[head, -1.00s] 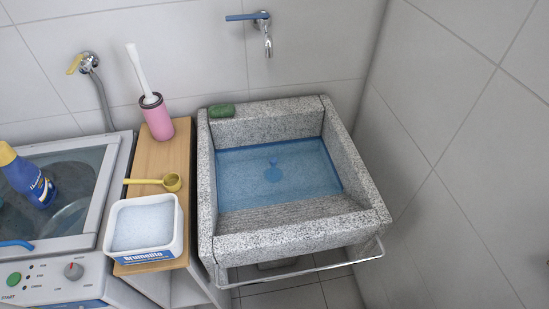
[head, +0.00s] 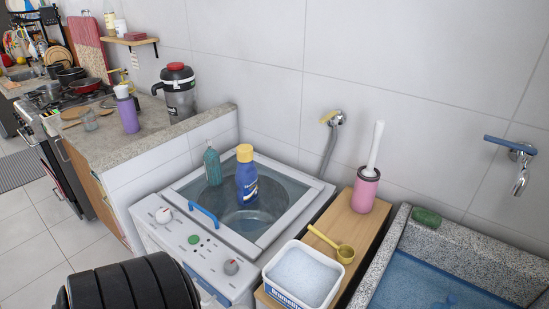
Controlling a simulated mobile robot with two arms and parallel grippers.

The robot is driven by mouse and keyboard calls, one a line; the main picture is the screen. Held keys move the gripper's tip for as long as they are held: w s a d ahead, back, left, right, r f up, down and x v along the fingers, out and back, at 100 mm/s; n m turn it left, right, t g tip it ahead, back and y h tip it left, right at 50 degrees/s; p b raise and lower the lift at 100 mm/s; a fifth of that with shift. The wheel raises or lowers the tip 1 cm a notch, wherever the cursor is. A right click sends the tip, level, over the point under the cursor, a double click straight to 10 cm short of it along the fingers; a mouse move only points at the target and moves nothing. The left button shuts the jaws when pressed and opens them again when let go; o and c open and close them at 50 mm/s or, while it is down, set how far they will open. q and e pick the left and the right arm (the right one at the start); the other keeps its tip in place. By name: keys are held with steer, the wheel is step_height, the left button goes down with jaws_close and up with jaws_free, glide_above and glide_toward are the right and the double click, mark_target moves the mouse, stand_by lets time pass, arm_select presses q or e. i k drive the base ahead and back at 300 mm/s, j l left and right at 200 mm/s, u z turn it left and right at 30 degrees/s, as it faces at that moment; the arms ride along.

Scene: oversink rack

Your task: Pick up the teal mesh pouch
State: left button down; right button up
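I cannot make out the teal mesh pouch for certain. A teal item with a narrow top (head: 212,165) stands on the washing machine's lid, left of a blue bottle with a yellow cap, but it looks more like a bottle and I see no clear mesh. Small colourful items hang at a black rack (head: 40,18) at the far upper left, too small to identify. Neither of my grippers is in view.
The washing machine (head: 160,212) stands beside a stone counter (head: 185,127) with a jug (head: 180,95) and a purple bottle (head: 128,113). A wooden stand with a white powder tub (head: 300,275) and the stone sink (head: 480,250) are right. Tiled floor (head: 40,235) shows left.

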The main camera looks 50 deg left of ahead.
mark_target(211, 158)
steer(key=u, duration=2.1)
steer(key=i+j+z, duration=0.1)
steer(key=z, duration=0.55)
steer(key=i+j+z, duration=0.15)
steer(key=j+z, duration=0.25)
steer(key=j, duration=0.5)
steer(key=j+z, duration=0.4)
steer(key=j, duration=0.5)
